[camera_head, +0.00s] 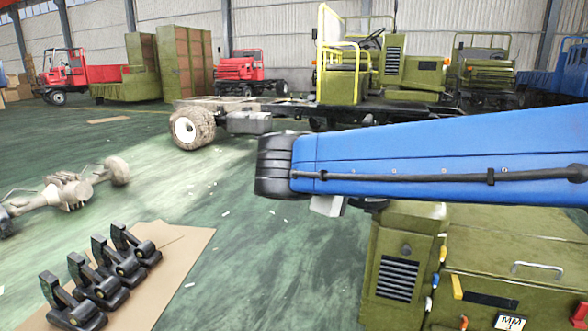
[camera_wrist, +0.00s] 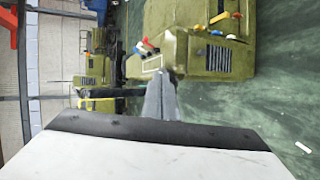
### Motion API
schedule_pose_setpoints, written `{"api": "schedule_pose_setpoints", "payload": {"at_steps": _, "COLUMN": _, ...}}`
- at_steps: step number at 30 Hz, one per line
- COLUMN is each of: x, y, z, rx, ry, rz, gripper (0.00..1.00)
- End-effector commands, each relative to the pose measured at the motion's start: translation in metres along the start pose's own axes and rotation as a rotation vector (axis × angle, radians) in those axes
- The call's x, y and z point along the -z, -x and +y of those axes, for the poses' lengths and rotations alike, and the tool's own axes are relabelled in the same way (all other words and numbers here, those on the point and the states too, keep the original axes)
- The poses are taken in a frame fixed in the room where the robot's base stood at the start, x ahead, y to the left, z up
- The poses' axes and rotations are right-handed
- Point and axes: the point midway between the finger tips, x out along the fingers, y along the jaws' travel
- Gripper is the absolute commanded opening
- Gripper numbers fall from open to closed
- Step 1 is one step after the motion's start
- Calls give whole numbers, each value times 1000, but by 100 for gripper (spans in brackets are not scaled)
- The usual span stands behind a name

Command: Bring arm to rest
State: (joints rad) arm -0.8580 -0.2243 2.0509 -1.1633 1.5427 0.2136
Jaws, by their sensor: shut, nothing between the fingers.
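My blue arm (camera_head: 430,155) stretches across the right half of the head view, ending in a black ribbed joint near the middle. A small light grey part of mine shows below it; my fingers cannot be made out there. In the wrist view my gripper (camera_wrist: 161,98) shows as grey fingers shut together, with nothing between them. Beyond the fingertips is an olive-green cabinet (camera_wrist: 205,45) with coloured knobs, seen sideways. I cannot tell how far the fingertips are from it.
An olive cabinet (camera_head: 400,262) stands below my arm at the right. Black pedal-like parts (camera_head: 100,272) lie on cardboard (camera_head: 180,262) at lower left. An axle (camera_head: 70,188) lies at left. A chassis wheel (camera_head: 190,128) stands behind. Green floor between them is mostly clear.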

Motion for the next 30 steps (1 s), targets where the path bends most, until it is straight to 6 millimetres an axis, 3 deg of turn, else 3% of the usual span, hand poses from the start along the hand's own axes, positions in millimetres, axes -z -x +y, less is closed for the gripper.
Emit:
{"api": "schedule_pose_setpoints", "payload": {"at_steps": 1, "x": -20, "y": -15, "z": -7, "rx": 51, "ry": -15, "rz": -22, "gripper": 0}}
{"api": "schedule_pose_setpoints", "payload": {"at_steps": 6, "x": -73, "y": -49, "z": -41, "rx": 225, "ry": -68, "rz": -72, "gripper": 0}}
{"api": "schedule_pose_setpoints", "payload": {"at_steps": 12, "x": -129, "y": -70, "z": -85, "rx": 417, "ry": -168, "rz": -110, "gripper": 0}}
{"api": "schedule_pose_setpoints", "payload": {"at_steps": 21, "x": -190, "y": -74, "z": -152, "rx": 668, "ry": -388, "rz": -131, "gripper": 0}}
{"api": "schedule_pose_setpoints", "payload": {"at_steps": 30, "x": -223, "y": -60, "z": -209, "rx": 852, "ry": -678, "rz": -114, "gripper": 0}}
